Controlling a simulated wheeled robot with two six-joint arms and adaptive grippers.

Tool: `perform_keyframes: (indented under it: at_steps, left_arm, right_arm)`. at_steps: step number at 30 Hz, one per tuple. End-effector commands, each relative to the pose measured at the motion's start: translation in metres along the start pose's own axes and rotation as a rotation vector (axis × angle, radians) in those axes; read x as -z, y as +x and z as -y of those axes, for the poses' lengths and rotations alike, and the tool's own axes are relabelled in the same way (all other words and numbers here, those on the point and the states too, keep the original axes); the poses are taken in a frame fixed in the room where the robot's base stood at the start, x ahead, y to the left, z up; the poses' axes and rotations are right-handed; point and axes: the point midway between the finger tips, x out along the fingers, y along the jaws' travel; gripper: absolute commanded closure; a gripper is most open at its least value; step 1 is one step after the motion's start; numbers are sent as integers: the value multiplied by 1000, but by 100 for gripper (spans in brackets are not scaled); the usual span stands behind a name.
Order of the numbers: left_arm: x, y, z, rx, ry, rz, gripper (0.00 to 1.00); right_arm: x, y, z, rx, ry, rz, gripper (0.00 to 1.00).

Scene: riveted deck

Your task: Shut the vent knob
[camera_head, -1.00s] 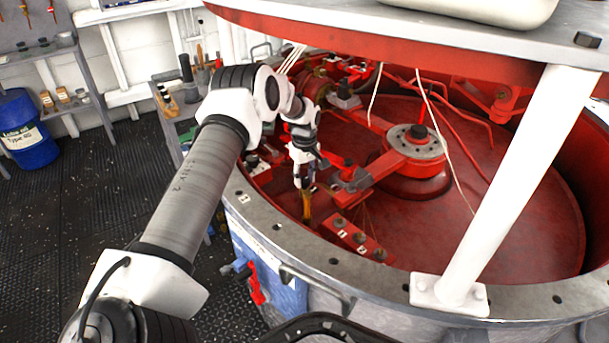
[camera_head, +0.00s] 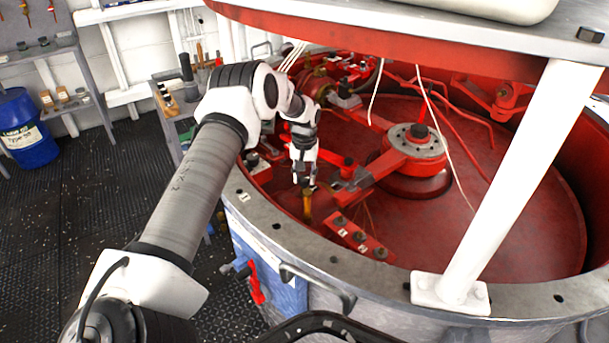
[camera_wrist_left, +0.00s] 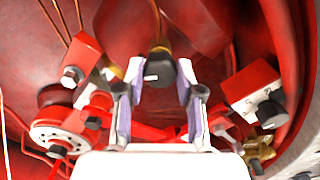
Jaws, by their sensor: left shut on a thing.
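The vent knob (camera_wrist_left: 159,72) is a dark round cap with a white pointer mark, in the upper middle of the left wrist view. My left gripper (camera_wrist_left: 161,80) has one finger on each side of it and is shut on it. In the head view my left gripper (camera_head: 307,185) points down inside the red drum, at the top of a brass-coloured stem (camera_head: 307,204). The knob's cap is mostly hidden by the fingers there. My right gripper is in neither view.
The drum's grey bolted rim (camera_head: 300,252) curves below my left arm. A red block with several bolts (camera_head: 358,240) lies just right of the stem, and a red hub with arms (camera_head: 416,140) beyond. A white post (camera_head: 510,190) stands at right.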

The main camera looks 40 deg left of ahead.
Motion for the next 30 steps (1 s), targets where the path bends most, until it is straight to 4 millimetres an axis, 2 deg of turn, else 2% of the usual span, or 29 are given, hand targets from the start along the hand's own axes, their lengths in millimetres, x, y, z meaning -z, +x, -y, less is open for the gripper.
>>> perform_keyframes:
  at_steps: [18, 30]
  left_arm:
    - [-1, 4, 0, 0, 574, 3, 99]
    - [-2, 4, 0, -2, 828, 5, 99]
  right_arm:
    - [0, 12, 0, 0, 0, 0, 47]
    - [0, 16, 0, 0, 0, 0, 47]
